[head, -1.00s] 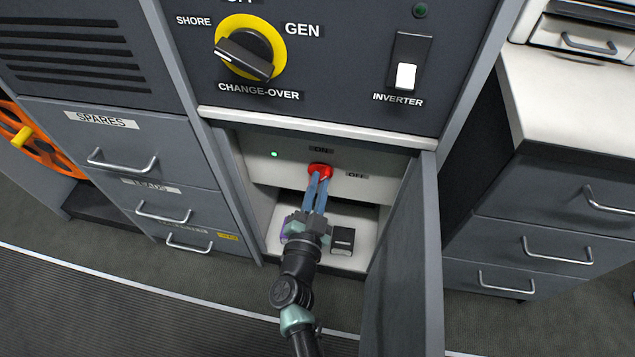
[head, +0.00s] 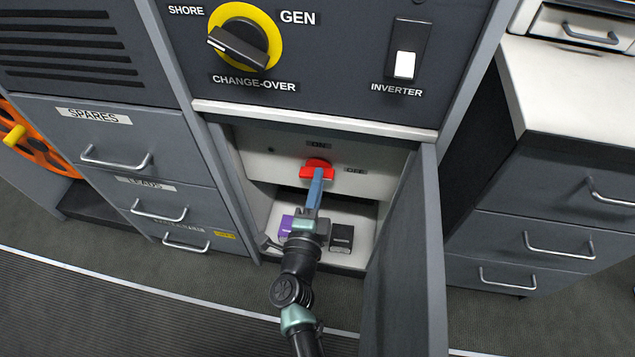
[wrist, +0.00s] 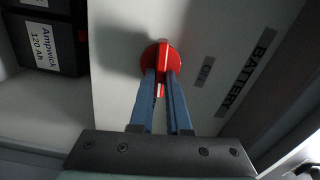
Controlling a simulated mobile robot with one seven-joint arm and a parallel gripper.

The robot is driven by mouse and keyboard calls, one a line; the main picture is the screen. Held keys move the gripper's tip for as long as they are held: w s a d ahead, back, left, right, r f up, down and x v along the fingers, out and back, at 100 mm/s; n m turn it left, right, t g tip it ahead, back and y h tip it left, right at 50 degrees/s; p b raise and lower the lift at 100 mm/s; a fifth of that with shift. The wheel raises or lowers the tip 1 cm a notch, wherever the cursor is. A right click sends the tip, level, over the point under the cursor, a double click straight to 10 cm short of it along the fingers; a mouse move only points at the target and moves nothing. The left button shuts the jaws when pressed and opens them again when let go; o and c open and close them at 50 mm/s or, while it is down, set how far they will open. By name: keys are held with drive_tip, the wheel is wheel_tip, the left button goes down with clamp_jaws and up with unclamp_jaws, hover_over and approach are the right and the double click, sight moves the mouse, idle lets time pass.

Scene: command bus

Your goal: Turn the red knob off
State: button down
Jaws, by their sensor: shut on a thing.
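The red knob (head: 317,165) is on the white panel inside the open cabinet. Its raised bar lies roughly sideways, toward the OFF label (head: 355,170); the ON label (head: 318,145) is above it. My gripper (head: 317,176) reaches in from below and is shut on the knob's bar. In the wrist view the bar of the red knob (wrist: 164,52) sits between the blue fingertips of my gripper (wrist: 162,76). The small indicator light (head: 270,150) on the panel is dark.
The open cabinet door (head: 405,260) stands close to the right of my arm. A black box (head: 341,236) and a purple box (head: 287,224) are on the shelf below. The change-over switch (head: 240,42) and inverter switch (head: 405,62) are above. Drawers flank the cabinet.

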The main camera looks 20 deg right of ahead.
drive_tip(key=shift+f+m, duration=0.15)
drive_tip(key=shift+m, duration=0.45)
drive_tip(key=c, duration=0.9)
unclamp_jaws()
drive_tip(key=p+v, duration=0.3)
drive_tip(key=v, duration=1)
drive_tip(key=shift+a+p, duration=0.1)
drive_tip(key=shift+p, duration=0.3)
